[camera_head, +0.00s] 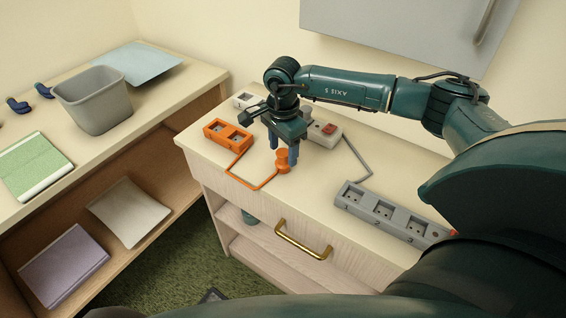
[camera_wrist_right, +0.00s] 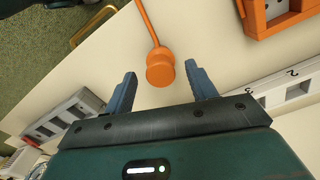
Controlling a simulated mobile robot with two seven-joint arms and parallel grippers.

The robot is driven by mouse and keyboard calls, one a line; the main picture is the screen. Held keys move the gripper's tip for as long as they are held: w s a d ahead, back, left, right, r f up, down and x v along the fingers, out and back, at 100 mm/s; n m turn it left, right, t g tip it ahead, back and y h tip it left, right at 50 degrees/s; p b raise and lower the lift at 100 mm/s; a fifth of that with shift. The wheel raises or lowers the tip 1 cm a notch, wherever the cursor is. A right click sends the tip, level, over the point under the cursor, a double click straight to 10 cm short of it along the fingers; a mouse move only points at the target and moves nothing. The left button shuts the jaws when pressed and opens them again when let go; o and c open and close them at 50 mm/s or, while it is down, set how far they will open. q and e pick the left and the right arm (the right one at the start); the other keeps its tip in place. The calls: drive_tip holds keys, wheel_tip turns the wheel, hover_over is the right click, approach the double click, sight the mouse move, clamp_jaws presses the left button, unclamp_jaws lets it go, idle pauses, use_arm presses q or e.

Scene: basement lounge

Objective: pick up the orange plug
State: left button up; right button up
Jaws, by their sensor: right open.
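The orange plug (camera_head: 283,163) is on the light dresser top (camera_head: 330,170), under my right gripper. Its orange cord runs left to an orange socket block (camera_head: 228,136). My right gripper (camera_head: 283,156) points down over the plug with its blue fingers apart. In the right wrist view the plug (camera_wrist_right: 160,70) shows between and slightly beyond the two open fingertips (camera_wrist_right: 160,82), not touched by either as far as I can see. The cord leads up from it there. My left gripper is not in view.
A grey power strip (camera_head: 390,212) lies at the dresser's front right. A white block with a red switch (camera_head: 324,133) stands right behind my gripper, with a grey cord. A small white socket (camera_head: 244,100) is behind the orange block. A grey bin (camera_head: 95,100) stands on the left shelf.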

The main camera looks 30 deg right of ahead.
sight(282, 153)
drive_tip(key=shift+f, duration=0.85)
drive_tip(key=shift+c, duration=0.4)
drive_tip(key=c, duration=1)
wheel_tip(282, 153, up, 10)
drive_tip(key=shift+f+b, duration=0.2)
drive_tip(key=shift+b, duration=0.55)
drive_tip(key=shift+a+r, duration=0.15)
drive_tip(key=shift+r, duration=0.1)
drive_tip(key=shift+s+a+f+n+p, duration=0.1)
drive_tip(key=shift+s+a+f+n, duration=0.2)
drive_tip(key=shift+s+a+n, duration=2)
drive_tip(key=shift+s+a+f+n+p, duration=0.25)
drive_tip(key=shift+s+a+n, duration=0.95)
drive_tip(key=shift+n, duration=2.25)
drive_tip(key=shift+s+a+f+n, duration=0.35)
drive_tip(key=shift+s+a+n, duration=1.4)
drive_tip(key=shift+n, duration=1.1)
